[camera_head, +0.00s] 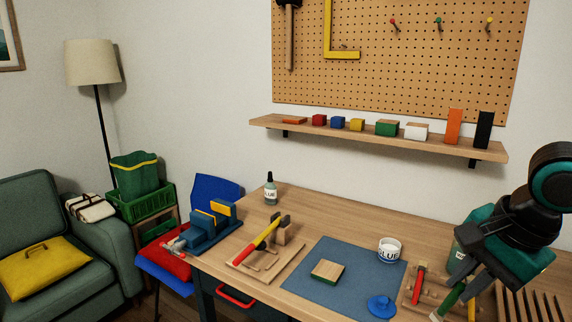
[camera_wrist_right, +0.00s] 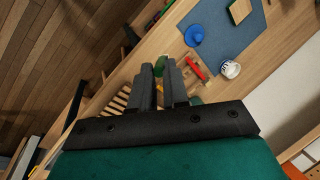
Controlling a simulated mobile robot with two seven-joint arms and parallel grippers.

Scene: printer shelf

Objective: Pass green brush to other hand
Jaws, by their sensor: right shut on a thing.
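The green brush (camera_head: 451,300) has a green handle and a pale lower end. It stands tilted at the wooden tool rack (camera_head: 410,304) at the bottom right of the head view. My right gripper (camera_head: 466,281) reaches down from the right and is shut on the top of the green handle. In the right wrist view, a bit of the green brush (camera_wrist_right: 160,65) shows beyond the fingertips (camera_wrist_right: 160,72). Whether the brush's lower end still touches the rack cannot be told. My left gripper is in neither view.
A red-handled tool (camera_head: 419,284) stands in the rack close by. A slatted wooden rack (camera_head: 530,304) lies right. A shelf (camera_head: 380,138) hangs above.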

